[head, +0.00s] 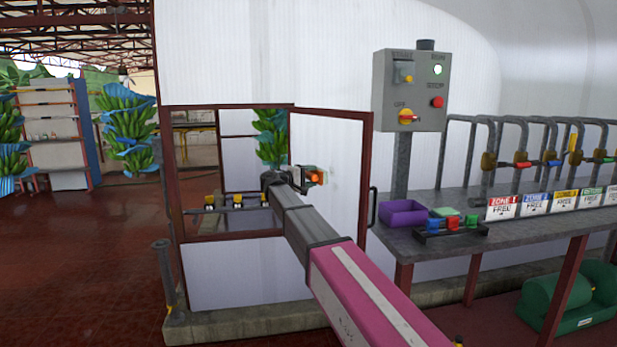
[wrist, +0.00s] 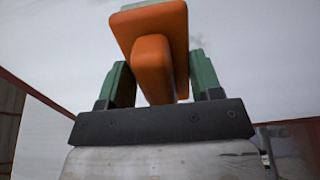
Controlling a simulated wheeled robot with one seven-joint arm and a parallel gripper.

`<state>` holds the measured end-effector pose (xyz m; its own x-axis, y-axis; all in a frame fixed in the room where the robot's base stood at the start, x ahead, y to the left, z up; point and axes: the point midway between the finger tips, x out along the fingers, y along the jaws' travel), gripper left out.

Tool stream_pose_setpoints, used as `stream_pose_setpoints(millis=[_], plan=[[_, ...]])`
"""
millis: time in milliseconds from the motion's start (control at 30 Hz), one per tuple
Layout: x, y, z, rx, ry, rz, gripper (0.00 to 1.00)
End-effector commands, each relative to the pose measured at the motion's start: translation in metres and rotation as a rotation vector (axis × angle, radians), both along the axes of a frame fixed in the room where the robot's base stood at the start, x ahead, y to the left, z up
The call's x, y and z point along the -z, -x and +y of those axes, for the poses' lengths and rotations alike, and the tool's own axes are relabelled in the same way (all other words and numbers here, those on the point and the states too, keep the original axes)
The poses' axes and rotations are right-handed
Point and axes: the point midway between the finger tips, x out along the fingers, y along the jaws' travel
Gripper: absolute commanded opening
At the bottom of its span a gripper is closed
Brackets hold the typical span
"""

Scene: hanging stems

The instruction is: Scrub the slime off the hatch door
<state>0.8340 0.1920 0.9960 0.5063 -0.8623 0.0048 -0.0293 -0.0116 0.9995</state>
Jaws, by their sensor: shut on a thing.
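The hatch door (head: 342,135) is a pale panel in a dark red frame, in the middle of the head view, with a dark handle (head: 373,207) at its right edge. My gripper (head: 306,174) is in front of the pale panel, shut on an orange scrubber (head: 318,177). In the wrist view the orange scrubber (wrist: 155,60) sits between the two green fingers, with a pale surface beyond it. A faint grey smudge (wrist: 197,42) shows on that surface; I cannot tell if it is slime. Whether the scrubber touches the panel cannot be told.
A grey control box (head: 410,90) stands on a post right of the door. A grey bench (head: 470,245) holds a purple bin (head: 403,213), coloured clips and zone signs. Banana bunches (head: 127,130) hang at the left. The red floor (head: 90,260) at the left is clear.

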Motion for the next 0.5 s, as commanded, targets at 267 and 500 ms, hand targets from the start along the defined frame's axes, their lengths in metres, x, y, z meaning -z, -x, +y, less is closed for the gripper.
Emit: stream_pose_setpoints(millis=[267, 500], plan=[[0.0, 0.016, -0.01, 0.0, 0.0, 0.0, 0.4], [0.0, 0.024, -0.015, 0.001, 0.0, 0.0, 0.4]])
